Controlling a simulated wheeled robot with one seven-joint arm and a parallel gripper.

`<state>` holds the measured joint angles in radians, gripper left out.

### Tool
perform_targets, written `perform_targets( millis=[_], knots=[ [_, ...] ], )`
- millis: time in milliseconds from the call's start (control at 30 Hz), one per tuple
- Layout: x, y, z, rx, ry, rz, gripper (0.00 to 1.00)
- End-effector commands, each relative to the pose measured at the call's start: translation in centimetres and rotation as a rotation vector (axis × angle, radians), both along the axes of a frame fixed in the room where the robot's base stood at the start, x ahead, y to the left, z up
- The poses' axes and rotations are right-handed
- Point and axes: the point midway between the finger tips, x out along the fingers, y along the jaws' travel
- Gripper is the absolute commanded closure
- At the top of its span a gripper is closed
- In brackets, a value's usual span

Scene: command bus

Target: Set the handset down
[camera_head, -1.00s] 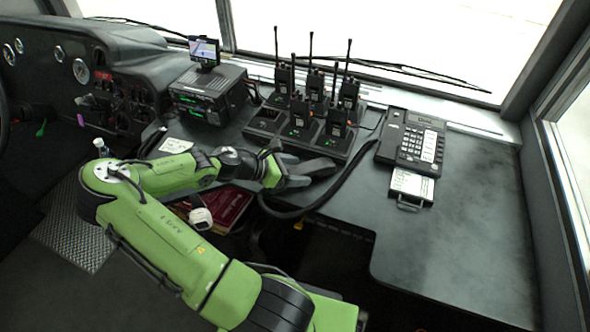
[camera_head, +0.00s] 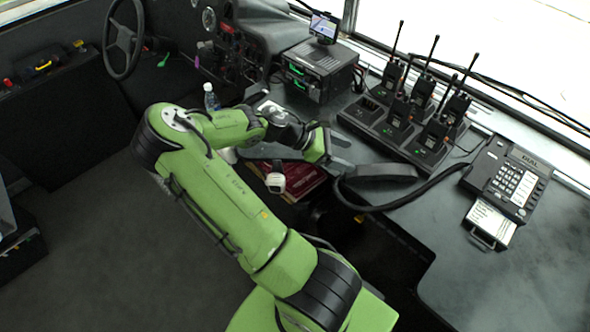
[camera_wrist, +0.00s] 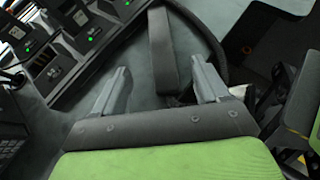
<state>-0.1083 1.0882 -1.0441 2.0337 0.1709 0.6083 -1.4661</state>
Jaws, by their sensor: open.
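The black handset (camera_head: 380,172) lies on the dark counter, in front of the radio charger. Its black cord (camera_head: 420,192) curves along the counter edge toward the desk phone (camera_head: 508,180). My gripper (camera_head: 340,152) is open and empty, just left of the handset in the head view. In the wrist view the handset (camera_wrist: 160,38) lies ahead of my open gripper (camera_wrist: 157,70), lined up with the gap between the fingers. The fingers do not grip it.
A charger (camera_head: 385,128) with several antenna radios stands behind the handset. A radio box (camera_head: 320,70) with a small screen is at the back. Red books (camera_head: 300,178) lie below the counter.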

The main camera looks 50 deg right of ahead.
Motion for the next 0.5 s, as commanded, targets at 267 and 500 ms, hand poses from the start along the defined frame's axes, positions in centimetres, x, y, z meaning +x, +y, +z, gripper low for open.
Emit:
perform_targets(
  millis=[267,500],
  knots=[
    [2.2,5.0,-0.9,0.094,-0.303,-0.125,0.26],
    [6.8,16.1,3.2,0.291,-0.786,-0.343,0.26]
  ],
)
